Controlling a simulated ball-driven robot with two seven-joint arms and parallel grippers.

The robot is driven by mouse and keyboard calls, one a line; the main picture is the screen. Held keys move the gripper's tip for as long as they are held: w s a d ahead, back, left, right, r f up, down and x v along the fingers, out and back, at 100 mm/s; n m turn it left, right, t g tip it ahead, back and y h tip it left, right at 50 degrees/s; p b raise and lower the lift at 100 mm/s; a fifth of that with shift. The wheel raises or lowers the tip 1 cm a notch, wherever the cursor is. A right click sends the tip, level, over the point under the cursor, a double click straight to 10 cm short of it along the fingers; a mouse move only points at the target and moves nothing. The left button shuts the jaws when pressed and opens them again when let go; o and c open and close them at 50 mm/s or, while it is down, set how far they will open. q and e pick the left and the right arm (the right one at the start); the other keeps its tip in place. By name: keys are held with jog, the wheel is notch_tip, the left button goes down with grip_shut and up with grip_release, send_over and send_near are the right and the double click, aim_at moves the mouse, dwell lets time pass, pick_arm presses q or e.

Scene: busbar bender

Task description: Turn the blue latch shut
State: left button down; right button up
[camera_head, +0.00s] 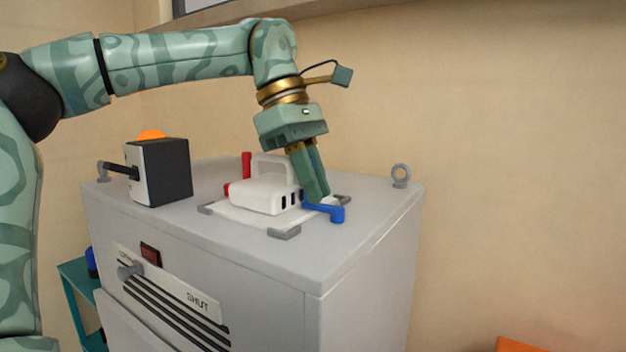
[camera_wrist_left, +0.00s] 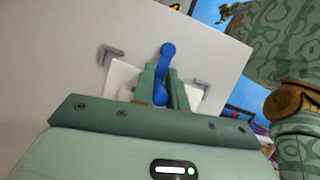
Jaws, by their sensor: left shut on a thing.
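The blue latch (camera_head: 336,213) is a cranked lever at the right end of the white bender block (camera_head: 259,197) on top of the grey cabinet. My left gripper (camera_head: 318,198) reaches down from above, its green fingers shut on the latch. In the left wrist view the latch (camera_wrist_left: 167,52) sticks out beyond the fingers (camera_wrist_left: 161,82), with its rounded blue base between them. The fingers hide part of the latch and the right end of the block. My right gripper is not in view.
The grey cabinet (camera_head: 345,245) carries a black box with an orange button (camera_head: 158,172) at left, a red lever (camera_head: 246,165) behind the block, and a lifting eye (camera_head: 401,174) at the back right. Grey corner brackets (camera_head: 284,233) surround the white plate. The cabinet top's front right is clear.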

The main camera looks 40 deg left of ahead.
pick_arm(q)
jog(key=shift+r, duration=0.1)
jog(key=c, duration=1.4)
grip_release()
jog(key=shift+a, duration=0.1)
jog(key=v, duration=1.2)
